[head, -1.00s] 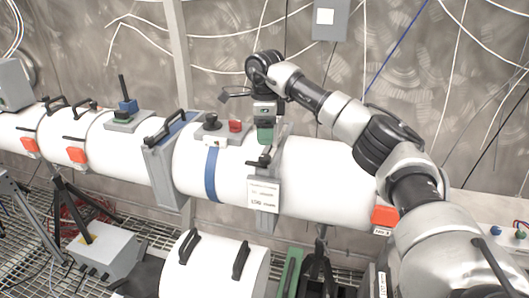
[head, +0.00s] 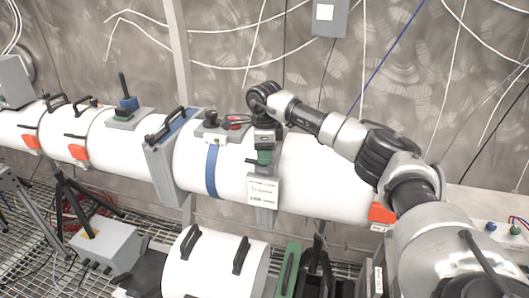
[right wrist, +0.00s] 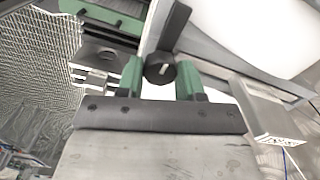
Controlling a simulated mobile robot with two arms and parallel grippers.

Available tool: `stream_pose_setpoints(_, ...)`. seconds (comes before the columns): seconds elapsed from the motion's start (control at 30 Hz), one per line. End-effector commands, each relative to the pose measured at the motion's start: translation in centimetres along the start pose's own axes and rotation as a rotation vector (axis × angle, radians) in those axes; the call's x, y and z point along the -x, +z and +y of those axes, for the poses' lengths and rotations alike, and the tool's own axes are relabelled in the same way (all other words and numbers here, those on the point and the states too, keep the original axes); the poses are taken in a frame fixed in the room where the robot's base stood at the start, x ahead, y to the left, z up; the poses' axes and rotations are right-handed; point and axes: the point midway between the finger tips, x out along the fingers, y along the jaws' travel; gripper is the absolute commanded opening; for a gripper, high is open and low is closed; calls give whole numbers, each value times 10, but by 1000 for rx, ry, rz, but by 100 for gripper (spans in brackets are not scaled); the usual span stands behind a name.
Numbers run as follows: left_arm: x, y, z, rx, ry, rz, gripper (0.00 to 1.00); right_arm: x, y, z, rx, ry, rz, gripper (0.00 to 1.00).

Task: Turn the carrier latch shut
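The carrier latch has a black round hub and a black lever (right wrist: 174,25). In the right wrist view the hub lies between the green fingertips of my right gripper (right wrist: 160,78), and the lever points up. The fingers stand apart, one on each side of the hub; whether they touch it is unclear. In the head view my right gripper (head: 264,157) reaches down to the grey carrier band (head: 265,216) on the white tube. The latch is mostly hidden there, with a dark bar end (head: 250,160) showing beside the fingers. My left gripper is out of view.
A white label plate (head: 262,190) hangs just below the gripper. A black knob with a red part (head: 234,123) sits on the tube to the left. A blue strap (head: 212,172) and a grey flange (head: 163,165) stand farther left. A separate white drum (head: 215,265) is in front.

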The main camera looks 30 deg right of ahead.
Motion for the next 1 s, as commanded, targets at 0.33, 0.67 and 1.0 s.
stream_pose_setpoints(0.33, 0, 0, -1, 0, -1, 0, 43, 0, 0, 0, -13, 1, -1, 13)
stream_pose_setpoints(0.67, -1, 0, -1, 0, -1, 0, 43, 0, 1, 0, -176, 0, -2, 13)
stream_pose_setpoints(1.0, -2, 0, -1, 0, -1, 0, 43, 1, 1, 0, -488, -1, -2, 13)
